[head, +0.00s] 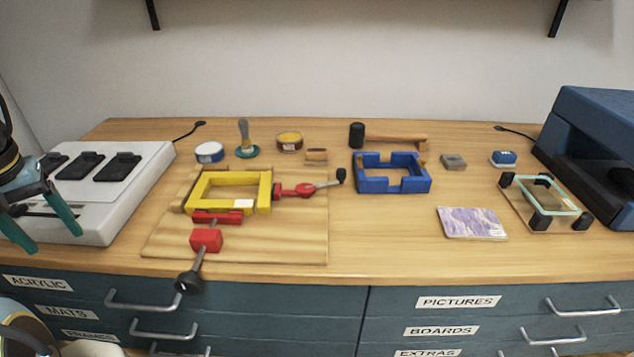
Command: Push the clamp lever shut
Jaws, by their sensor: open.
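A yellow frame (226,190) lies on a wooden board (290,240) left of the middle of the worktop. One red clamp (206,240) sits at the frame's front side. Its lever (199,262) points toward me, and its black knob (188,282) hangs out over the worktop's front edge. A second red clamp (294,190) sits at the frame's right side. Its grey lever (325,184) reaches right, ending in a black knob (341,176). My gripper (52,242), with teal fingers, is open and empty at the far left, apart from both clamps.
A white machine with black pads (98,215) stands behind my gripper. Tins, a brush and a mallet (390,138) stand at the back. A blue frame (392,188), a purple tile (471,222) and a glass-topped jig (546,200) lie to the right. Drawer handles (143,303) stick out below.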

